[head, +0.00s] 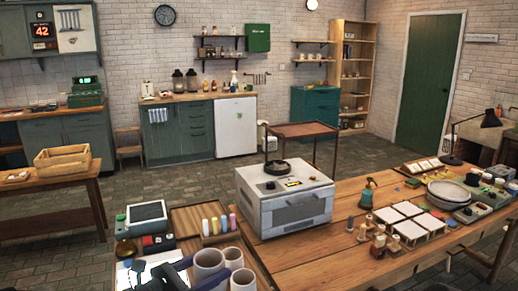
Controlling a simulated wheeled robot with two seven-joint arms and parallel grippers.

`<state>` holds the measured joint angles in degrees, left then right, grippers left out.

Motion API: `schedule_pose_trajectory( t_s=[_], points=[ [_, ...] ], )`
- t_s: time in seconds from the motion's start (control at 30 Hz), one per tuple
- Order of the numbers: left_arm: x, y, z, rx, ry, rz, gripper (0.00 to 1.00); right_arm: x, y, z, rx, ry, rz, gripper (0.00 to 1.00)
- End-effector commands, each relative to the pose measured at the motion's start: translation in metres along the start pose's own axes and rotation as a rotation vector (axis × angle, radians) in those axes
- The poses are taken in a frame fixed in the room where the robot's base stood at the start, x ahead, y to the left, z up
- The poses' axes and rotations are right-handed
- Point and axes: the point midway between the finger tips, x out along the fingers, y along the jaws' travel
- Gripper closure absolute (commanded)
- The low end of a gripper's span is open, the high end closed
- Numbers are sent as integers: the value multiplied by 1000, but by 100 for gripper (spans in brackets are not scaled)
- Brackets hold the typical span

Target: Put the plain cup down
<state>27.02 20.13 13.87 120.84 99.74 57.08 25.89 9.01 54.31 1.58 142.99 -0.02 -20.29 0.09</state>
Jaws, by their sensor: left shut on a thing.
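Several plain whitish cups stand close together at the bottom of the head view. My left gripper (190,279) is at the bottom edge, left of centre, with dark blue fingers partly cut off by the frame. It is shut on the plain cup (208,259), the leftmost of the group. The cup looks upright. Two more pale cups (233,257) (243,280) are just to its right. Whether the held cup touches the surface under it is hidden. My right gripper is not in view.
White tiles (410,209) and grey bowls (449,192) are on the wooden table (315,258), whose front middle is clear.

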Motion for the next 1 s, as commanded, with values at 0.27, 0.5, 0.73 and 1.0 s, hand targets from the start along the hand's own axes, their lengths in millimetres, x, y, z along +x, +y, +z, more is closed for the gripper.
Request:
schedule_pose_trajectory(
  t_s=[0.27, 0.5, 0.73, 1.0],
  points=[
    [-24, -25, -48, -8, 3, -118, 86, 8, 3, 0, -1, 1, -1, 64],
    [-66, -36, -108, -9, 2, -170, 86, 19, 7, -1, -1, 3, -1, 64],
    [-113, -35, -169, -8, 0, -132, 86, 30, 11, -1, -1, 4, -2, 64],
    [-129, -25, -182, -1, 0, -84, 86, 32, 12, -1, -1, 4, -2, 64]
  ],
)
